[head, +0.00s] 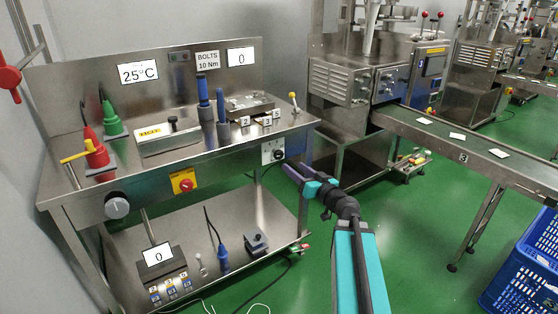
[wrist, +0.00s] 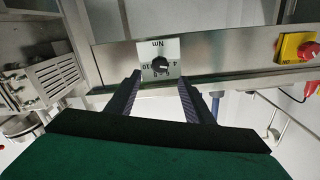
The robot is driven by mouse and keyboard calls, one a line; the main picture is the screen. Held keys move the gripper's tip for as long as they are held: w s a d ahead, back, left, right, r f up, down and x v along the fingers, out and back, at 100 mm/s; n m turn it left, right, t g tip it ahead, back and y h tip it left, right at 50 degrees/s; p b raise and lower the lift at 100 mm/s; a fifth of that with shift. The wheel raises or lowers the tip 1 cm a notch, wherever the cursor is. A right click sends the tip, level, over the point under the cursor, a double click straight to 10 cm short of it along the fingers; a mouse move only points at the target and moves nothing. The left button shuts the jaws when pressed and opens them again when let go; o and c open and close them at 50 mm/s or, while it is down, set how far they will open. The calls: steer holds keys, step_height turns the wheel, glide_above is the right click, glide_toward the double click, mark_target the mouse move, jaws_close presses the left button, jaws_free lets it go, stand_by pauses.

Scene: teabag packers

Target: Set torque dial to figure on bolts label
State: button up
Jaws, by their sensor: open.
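The torque dial (head: 277,153) is a black knob on a small white plate at the right end of the bench's front rail. In the wrist view the dial (wrist: 160,65) shows upside down, with "Nm", a 10 at left and a 4 at right; its pointer setting is too small to tell. The bolts label (head: 207,61) on the back panel reads "BOLTS 10 Nm". My gripper (head: 285,167) is open in front of the plate. In the wrist view its two dark fingers (wrist: 160,78) stand either side of the knob; I cannot tell whether they touch it.
A red-and-yellow switch (head: 184,181) and a grey knob (head: 117,206) sit farther left on the front rail. A conveyor (head: 440,135) stands at right.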

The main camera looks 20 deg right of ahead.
mark_target(280, 156)
steer(key=shift+w+a, duration=0.35)
steer(key=shift+w, duration=1.5)
steer(key=shift+w+a, duration=0.3)
steer(key=shift+w, duration=1.55)
steer(key=shift+w+a, duration=0.35)
steer(key=shift+w, duration=1.5)
steer(key=c, duration=1.1)
steer(key=shift+o, duration=0.2)
